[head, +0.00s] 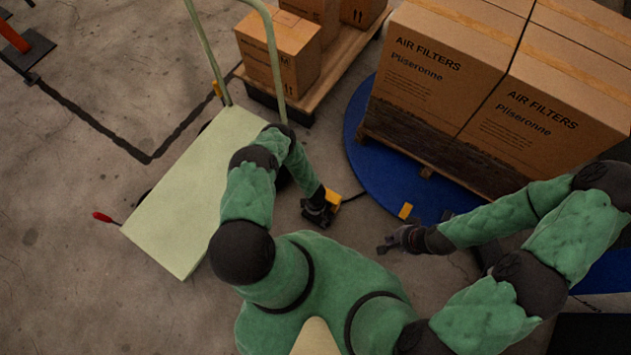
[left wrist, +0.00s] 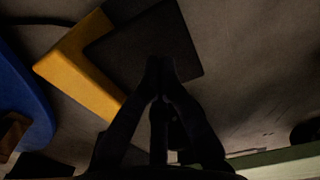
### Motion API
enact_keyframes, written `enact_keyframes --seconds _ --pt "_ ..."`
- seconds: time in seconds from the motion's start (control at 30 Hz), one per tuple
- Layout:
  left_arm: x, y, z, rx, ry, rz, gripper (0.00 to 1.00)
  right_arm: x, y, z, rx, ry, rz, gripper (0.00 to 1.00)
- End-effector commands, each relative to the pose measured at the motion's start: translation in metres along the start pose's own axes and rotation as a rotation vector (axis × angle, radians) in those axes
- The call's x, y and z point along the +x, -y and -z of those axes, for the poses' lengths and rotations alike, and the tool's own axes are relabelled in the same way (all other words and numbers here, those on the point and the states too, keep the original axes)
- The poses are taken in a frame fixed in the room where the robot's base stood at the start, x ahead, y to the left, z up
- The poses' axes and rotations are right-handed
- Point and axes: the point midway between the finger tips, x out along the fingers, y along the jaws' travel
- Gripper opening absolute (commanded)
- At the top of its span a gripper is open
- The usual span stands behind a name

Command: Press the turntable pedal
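The pedal has a yellow body (head: 335,199) and a dark flat plate (left wrist: 150,45). It sits on the floor just left of the blue turntable (head: 356,150); its yellow side also shows in the left wrist view (left wrist: 75,65). My left gripper (head: 318,214) is low at the pedal, partly hiding it. In the left wrist view its fingertips (left wrist: 160,68) come together over the dark plate, with nothing between them. Whether they touch the plate I cannot tell. My right gripper (head: 388,246) hangs empty near the turntable's front edge; its finger gap is too small to make out.
Large air filter boxes (head: 440,65) stand on a pallet on the turntable. A pale green cart (head: 185,190) is left of my left arm. Behind it are smaller boxes (head: 280,45) on another pallet. A dark cable runs from the pedal towards the turntable.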

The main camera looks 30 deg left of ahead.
Motion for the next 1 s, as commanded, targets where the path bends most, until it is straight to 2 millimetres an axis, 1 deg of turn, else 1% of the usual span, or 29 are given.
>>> enact_keyframes --seconds 0.03,0.2,0.6,0.73,1.0 --pt "0.007 0.000 0.000 0.000 0.001 0.000 0.00 0.004 -0.002 0.000 0.000 0.000 0.000 0.00" --pt "0.014 0.000 0.000 0.000 0.001 0.000 0.00 0.008 -0.003 0.000 0.000 0.000 0.000 0.00" --pt "0.014 0.000 0.000 0.001 0.000 -0.002 0.00 0.006 -0.002 0.000 0.000 0.000 0.000 0.00" --pt "0.014 0.001 0.000 0.001 -0.001 -0.019 0.00 0.000 0.000 0.000 0.000 0.000 0.000 0.00" --pt "0.020 0.003 0.002 -0.001 -0.003 -0.095 0.00 -0.020 0.007 -0.001 0.000 0.000 0.000 0.00"
